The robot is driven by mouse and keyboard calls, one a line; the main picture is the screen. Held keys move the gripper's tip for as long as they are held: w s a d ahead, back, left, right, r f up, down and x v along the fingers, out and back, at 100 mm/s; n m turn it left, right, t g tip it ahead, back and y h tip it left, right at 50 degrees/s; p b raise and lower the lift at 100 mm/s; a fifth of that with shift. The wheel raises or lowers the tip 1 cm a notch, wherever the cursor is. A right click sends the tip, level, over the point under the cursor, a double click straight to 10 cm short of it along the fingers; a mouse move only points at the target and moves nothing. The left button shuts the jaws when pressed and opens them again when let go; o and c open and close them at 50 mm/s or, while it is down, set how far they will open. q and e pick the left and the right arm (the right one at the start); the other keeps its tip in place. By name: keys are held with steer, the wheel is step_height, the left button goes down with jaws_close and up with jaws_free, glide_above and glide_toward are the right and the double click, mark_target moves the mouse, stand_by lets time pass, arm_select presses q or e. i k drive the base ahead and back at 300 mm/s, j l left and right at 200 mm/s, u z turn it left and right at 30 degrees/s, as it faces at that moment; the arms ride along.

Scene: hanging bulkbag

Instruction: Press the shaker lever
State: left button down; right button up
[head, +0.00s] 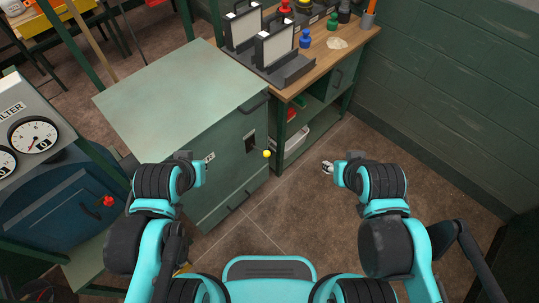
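A small lever with a yellow ball knob (267,154) sticks out from the front of the green cabinet (165,95), beside a dark slotted plate (250,143). I take it to be the shaker lever, though no label on it is readable. My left gripper (209,157) is in front of the cabinet, to the left of the yellow knob and apart from it. My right gripper (327,167) is over the floor, to the right of the knob and apart from it. Both grippers are small and mostly hidden behind my wrists, so their finger opening is unclear.
A wooden workbench (345,45) with dark display stands (277,48) and coloured knobs adjoins the cabinet. At the left are a gauge panel (32,135) and a blue housing with a red knob (108,201). The green wall (455,85) bounds the right. Floor (290,215) between my arms is clear.

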mark_target(267, 154)
steer(key=l+u, duration=0.1)
steer(key=u, duration=0.75)
steer(key=l+u, duration=0.75)
steer(key=k+l+u, duration=0.2)
steer(key=l+u, duration=0.15)
steer(key=k+l, duration=0.15)
steer(key=l, duration=0.25)
steer(key=k+l+u, duration=0.1)
steer(key=l, duration=0.3)
steer(key=k+l, duration=0.2)
steer(key=l, duration=0.2)
steer(key=i+l, duration=0.15)
steer(key=l, duration=0.2)
steer(key=i+l, duration=0.15)
steer(key=l, duration=0.15)
